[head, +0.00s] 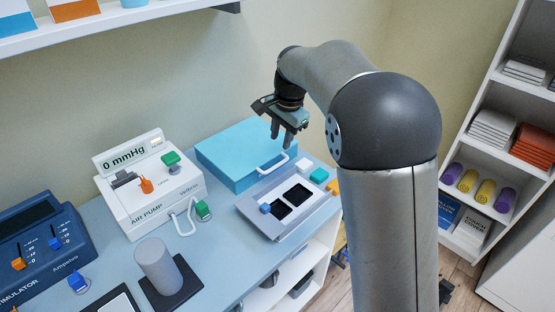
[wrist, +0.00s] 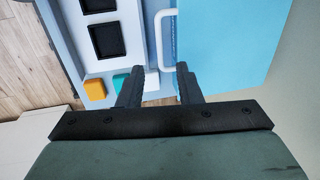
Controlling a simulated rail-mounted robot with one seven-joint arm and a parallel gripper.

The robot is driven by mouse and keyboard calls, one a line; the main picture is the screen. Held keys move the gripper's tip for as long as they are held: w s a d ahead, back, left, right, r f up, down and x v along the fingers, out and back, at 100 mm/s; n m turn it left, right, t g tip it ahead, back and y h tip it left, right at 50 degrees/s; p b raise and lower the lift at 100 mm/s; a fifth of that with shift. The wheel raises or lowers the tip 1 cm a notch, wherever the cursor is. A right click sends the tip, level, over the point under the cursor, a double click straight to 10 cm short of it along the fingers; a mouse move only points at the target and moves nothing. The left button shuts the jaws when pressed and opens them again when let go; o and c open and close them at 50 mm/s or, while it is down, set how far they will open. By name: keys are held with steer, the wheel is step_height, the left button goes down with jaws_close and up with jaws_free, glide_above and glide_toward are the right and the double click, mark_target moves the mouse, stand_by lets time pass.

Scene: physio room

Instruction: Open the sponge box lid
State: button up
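The sponge box is the light-blue box (head: 245,153) at the back of the counter, with its lid down. A white bar handle (head: 273,164) is on its front edge. In the wrist view the blue lid (wrist: 225,50) fills the right side, and the white handle (wrist: 165,40) runs along its edge. My gripper (head: 282,146) is above the handle end of the box. In the wrist view its two fingers (wrist: 160,88) are apart, with the end of the handle showing between and beyond them. Nothing is held. I cannot tell the exact height above the handle.
A grey tray (head: 285,228) with two dark wells lies in front of the box. White, green and orange blocks (head: 319,175) lie to its right. An air pump (head: 150,190) stands left of the box. A white shelf (head: 110,22) hangs above the counter.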

steer(key=f, duration=0.3)
steer(key=w+a+f, duration=0.1)
steer(key=f, duration=0.5)
steer(key=shift+w+a+f, duration=0.15)
steer(key=shift+f, duration=0.25)
steer(key=shift+c, duration=0.3)
jaws_close()
